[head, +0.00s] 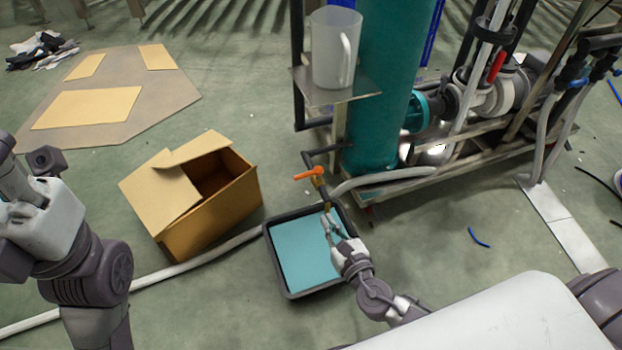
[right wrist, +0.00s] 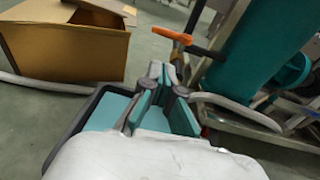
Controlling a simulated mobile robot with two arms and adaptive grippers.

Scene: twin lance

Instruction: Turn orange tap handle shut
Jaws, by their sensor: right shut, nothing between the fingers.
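The orange tap handle (head: 308,172) sits on a brass tap (head: 319,184) at the end of a dark pipe coming from the large teal cylinder (head: 385,90). The handle points to the left in the head view. It also shows at the top of the right wrist view (right wrist: 172,34), beyond the fingertips. My right gripper (head: 328,222) is shut and empty, over the tray below the tap and apart from the handle. Its fingers show close together in the right wrist view (right wrist: 161,72). My left arm is at the left edge of the head view; its fingers are not clearly seen.
A black-rimmed tray (head: 288,292) with teal liquid or lining stands under the tap. An open cardboard box (head: 215,215) is left of it. A clear jug (head: 336,50) stands on a metal shelf (head: 345,92) above. A grey hose (head: 385,180) runs beside the tap.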

